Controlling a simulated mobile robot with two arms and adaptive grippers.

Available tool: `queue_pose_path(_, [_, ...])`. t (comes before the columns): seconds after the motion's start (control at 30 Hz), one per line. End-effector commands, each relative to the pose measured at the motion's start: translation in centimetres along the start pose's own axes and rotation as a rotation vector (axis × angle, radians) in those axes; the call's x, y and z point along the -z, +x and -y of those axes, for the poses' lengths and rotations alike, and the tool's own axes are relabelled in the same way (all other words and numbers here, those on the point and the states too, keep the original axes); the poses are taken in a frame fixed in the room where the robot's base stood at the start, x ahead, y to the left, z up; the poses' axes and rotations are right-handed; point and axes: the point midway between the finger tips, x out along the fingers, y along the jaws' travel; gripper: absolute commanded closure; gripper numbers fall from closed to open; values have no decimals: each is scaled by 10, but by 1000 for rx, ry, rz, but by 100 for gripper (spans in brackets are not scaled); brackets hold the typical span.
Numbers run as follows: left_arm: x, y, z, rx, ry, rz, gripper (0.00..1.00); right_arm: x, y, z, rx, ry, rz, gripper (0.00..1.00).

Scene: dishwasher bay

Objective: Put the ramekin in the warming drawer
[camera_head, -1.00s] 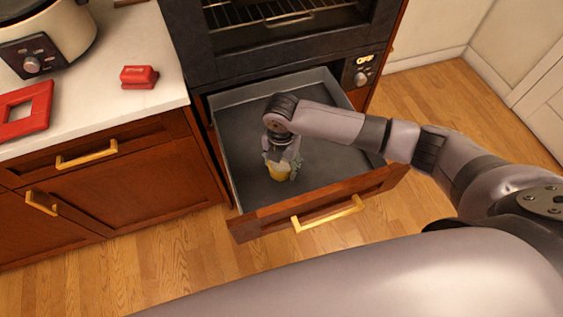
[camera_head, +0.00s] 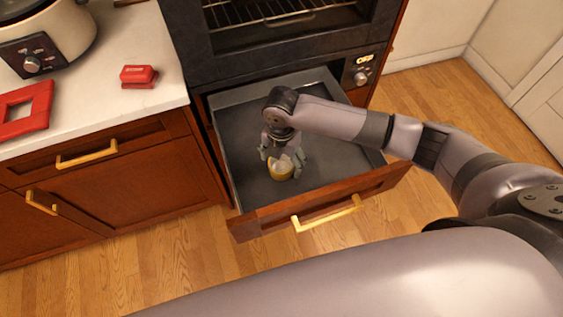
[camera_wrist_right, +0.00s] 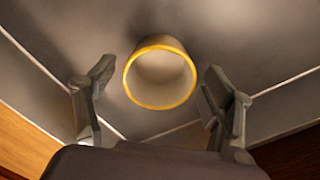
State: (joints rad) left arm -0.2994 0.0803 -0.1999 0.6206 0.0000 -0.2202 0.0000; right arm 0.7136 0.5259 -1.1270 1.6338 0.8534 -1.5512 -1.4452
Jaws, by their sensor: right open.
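The ramekin (camera_head: 281,172), yellow outside with a pale inside, sits in the open warming drawer (camera_head: 345,187) below the oven. It appears upright on the drawer's dark floor, toward the front. My right gripper (camera_head: 282,160) is open just above and behind it in the head view. In the right wrist view the ramekin (camera_wrist_right: 160,76) shows its round yellow rim, ahead of and between the spread fingers of the right gripper (camera_wrist_right: 160,95). Neither finger touches it there. My left gripper is not in view.
The oven (camera_head: 285,45) stands above the drawer. A white counter (camera_head: 110,60) at left holds a cooker (camera_head: 50,40), a red block-like item (camera_head: 139,76) and a red frame (camera_head: 28,110). The drawer floor around the ramekin is clear.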

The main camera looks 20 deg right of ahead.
Motion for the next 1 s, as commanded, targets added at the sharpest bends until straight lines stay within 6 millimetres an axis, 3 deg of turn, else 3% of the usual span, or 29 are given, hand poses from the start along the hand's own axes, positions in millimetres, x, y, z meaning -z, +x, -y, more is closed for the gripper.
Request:
queue_pose_path(0.3, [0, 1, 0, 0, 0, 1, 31, -1, -70, -1, -5, -1, 3, 24])
queue_pose_path(0.5, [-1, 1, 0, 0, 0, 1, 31, 0, -97, -1, -2, -1, 0, 24])
queue_pose_path(1.0, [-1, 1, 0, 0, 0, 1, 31, 0, -105, 0, -1, 0, 0, 24])
